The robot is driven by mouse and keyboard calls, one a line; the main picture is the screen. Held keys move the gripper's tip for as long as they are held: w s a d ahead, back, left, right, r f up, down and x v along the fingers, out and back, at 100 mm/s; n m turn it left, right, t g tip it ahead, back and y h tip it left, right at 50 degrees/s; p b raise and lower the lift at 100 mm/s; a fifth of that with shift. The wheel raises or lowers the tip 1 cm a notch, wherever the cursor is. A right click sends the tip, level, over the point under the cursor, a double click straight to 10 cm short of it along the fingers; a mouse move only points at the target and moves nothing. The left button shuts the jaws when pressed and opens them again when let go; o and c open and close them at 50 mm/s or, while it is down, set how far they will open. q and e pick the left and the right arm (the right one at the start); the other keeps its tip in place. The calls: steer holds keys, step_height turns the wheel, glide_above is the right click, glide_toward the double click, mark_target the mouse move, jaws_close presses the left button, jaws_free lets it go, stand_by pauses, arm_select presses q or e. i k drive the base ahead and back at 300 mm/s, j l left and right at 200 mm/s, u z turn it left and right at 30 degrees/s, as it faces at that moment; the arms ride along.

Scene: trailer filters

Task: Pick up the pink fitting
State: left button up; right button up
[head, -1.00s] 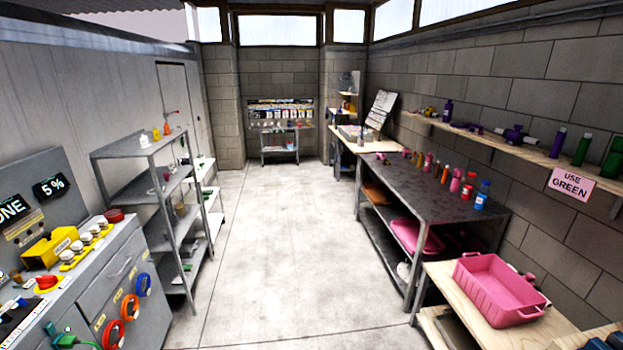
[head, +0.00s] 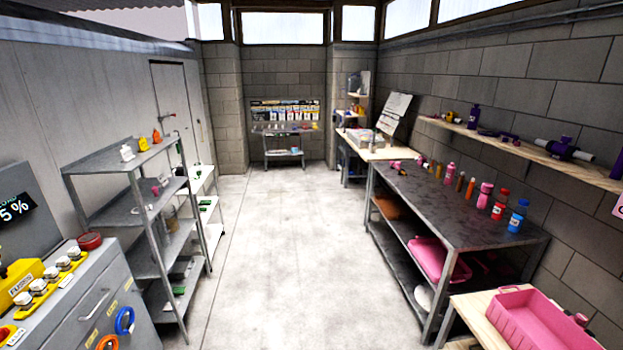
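Several small pink things are in the head view, and I cannot tell for sure which is the pink fitting. A small pink piece (head: 396,166) lies at the far end of the dark bench top (head: 425,205). Another small pinkish piece (head: 156,190) sits on a middle level of the grey shelf rack on the left. Neither of my grippers is in view.
The concrete floor (head: 275,240) ahead is clear. The grey rack (head: 110,160) and a control cabinet (head: 95,310) line the left. The bench with several bottles and a wooden table with a pink tray (head: 535,325) line the right. A wall shelf (head: 540,155) holds purple fittings.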

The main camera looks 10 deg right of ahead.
mark_target(402, 173)
steer(key=i, duration=1.55)
steer(key=i+z, duration=0.2)
steer(key=i, duration=0.2)
steer(key=i+j+z, duration=0.2)
steer(key=i, duration=0.2)
steer(key=i+j+z, duration=0.1)
steer(key=i+z, duration=0.25)
steer(key=i+j+z, duration=0.2)
steer(key=i+z, duration=0.2)
steer(key=i+j+z, duration=0.35)
